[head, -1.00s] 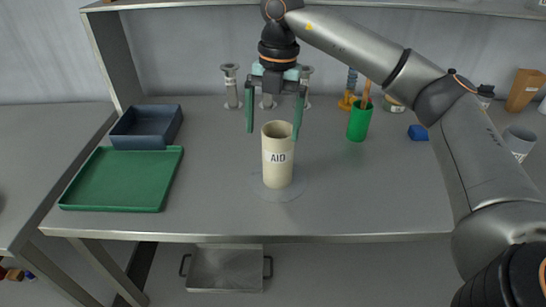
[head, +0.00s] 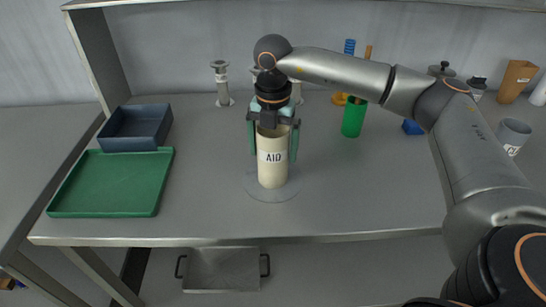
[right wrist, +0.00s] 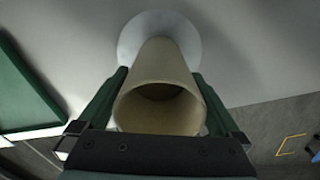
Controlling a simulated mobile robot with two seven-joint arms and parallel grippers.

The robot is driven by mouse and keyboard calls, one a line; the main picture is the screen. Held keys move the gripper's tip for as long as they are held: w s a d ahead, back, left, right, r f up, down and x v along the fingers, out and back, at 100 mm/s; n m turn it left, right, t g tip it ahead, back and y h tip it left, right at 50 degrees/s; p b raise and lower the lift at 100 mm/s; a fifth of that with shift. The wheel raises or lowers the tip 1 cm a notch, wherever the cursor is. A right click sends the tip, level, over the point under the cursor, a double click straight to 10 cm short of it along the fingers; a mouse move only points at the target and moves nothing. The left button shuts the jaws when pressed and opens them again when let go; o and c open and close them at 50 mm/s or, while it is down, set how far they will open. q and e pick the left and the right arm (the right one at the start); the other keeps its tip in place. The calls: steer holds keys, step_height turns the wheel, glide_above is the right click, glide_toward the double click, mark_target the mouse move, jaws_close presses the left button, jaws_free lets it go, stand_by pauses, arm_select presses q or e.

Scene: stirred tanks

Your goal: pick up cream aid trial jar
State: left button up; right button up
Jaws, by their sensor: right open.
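The cream jar (head: 272,172) labelled AID stands upright on a round clear disc (head: 257,193) on the bench. My right gripper (head: 272,158) is above it, pointing down, with its green fingers on either side of the jar's upper part. In the right wrist view the jar's open mouth (right wrist: 160,108) faces the camera, between the two fingers (right wrist: 159,88). The right gripper is open, and I cannot tell whether a finger touches the jar. My left gripper is not in view.
A green tray (head: 110,184) and a dark blue bin (head: 135,128) are at the left. A green cup (head: 353,118), a blue block (head: 412,127) and a grey mug (head: 512,136) stand to the right. Metal fittings (head: 221,84) stand behind. The bench front is clear.

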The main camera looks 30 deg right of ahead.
steer(key=shift+f, duration=0.85)
steer(key=shift+c, duration=0.2)
steer(key=shift+r, duration=0.1)
steer(key=c, duration=1.3)
